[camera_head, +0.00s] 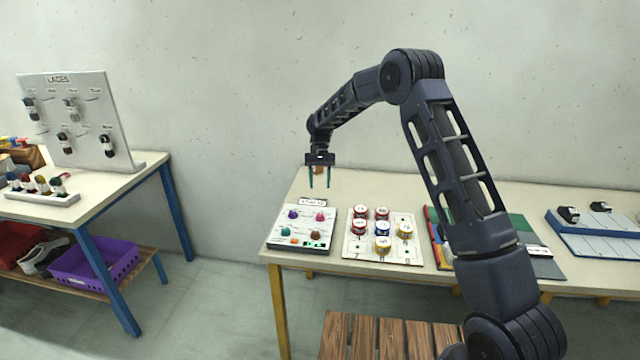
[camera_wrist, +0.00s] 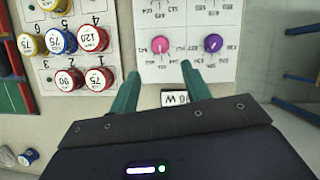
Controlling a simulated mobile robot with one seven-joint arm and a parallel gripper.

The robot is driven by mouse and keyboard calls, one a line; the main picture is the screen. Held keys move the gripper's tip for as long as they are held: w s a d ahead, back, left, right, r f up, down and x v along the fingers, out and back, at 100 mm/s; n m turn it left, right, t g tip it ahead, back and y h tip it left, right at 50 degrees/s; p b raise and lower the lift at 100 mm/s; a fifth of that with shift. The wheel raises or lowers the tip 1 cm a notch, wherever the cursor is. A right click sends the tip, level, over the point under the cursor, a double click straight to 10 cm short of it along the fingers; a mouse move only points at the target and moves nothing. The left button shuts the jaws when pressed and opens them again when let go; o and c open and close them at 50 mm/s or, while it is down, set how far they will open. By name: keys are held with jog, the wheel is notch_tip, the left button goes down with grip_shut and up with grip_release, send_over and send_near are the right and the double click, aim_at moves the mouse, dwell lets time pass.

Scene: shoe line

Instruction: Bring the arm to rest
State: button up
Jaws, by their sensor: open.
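My gripper (camera_head: 320,178) hangs pointing down above the back left of the right-hand table (camera_head: 380,190). Its two green fingers are apart with nothing between them. In the wrist view my gripper (camera_wrist: 158,85) shows open, its fingertips near the edge of a white dial panel (camera_wrist: 185,65) but with height that I cannot judge. My arm reaches up from the lower right, bends at a high elbow and slopes down to the left.
The dial panel (camera_head: 285,240) has coloured knobs. Beside it a white board (camera_head: 351,250) holds several red, blue and yellow spools. A blue rack (camera_head: 590,240) stands farther right. A separate left table (camera_head: 100,190) carries a lace board (camera_head: 85,95). Floor between the tables is clear.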

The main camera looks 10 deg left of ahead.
jog(key=shift+r, duration=0.1)
jog(key=s+d+r+t, duration=0.1)
jog(key=s+d+r, duration=0.3)
jog(key=d+r, duration=0.45)
jog(key=s+d+r+t+y, duration=0.1)
jog(key=s+d+r+t, duration=0.15)
jog(key=d+r, duration=0.55)
jog(key=s+d+r+t, duration=0.1)
jog(key=s+d+r, duration=0.4)
jog(key=d, duration=0.5)
jog(key=s+d+r+m+t, duration=0.15)
jog(key=s+d+r, duration=0.35)
jog(key=s+d, duration=0.6)
jog(key=s+d+f+t, duration=0.1)
jog(key=s+d, duration=0.2)
jog(key=s, duration=0.4)
jog(key=s+d+f+t, duration=0.2)
jog(key=s+d, duration=0.2)
jog(key=s, duration=0.3)
jog(key=shift+s+d+f, duration=0.25)
jog(key=shift+s, duration=0.1)
jog(key=shift+w+a+m, duration=0.1)
jog(key=shift+m, duration=0.15)
